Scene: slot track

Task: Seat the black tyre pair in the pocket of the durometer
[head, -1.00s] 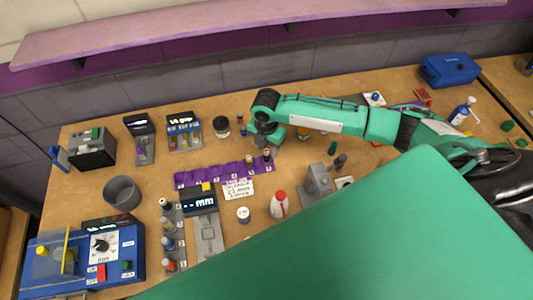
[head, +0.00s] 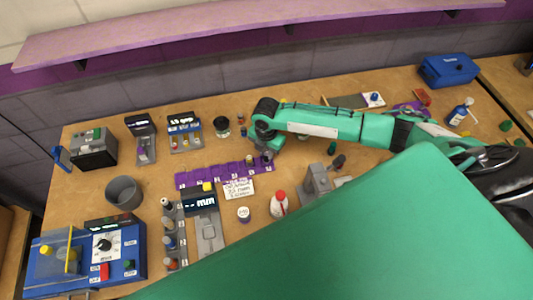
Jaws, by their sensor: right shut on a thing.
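My right gripper (head: 264,150) reaches in from the right and points down at the right end of the purple numbered strip. It is shut on a small dark piece (head: 267,158), which looks like the black tyre pair; the jaws hide much of it. I cannot tell whether the piece touches the strip. Several grey bench devices with displays stand around; I cannot tell for sure which is the durometer. One with a lit display and a yellow part (head: 207,228) stands in front of the strip. My left gripper is not in view.
The purple strip (head: 205,178) holds another small piece (head: 250,160) beside my gripper. A white card (head: 239,189), a red-capped bottle (head: 279,204) and a grey stand (head: 318,182) are in front. A blue control box (head: 130,250) is at front left. My green body part covers the lower right.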

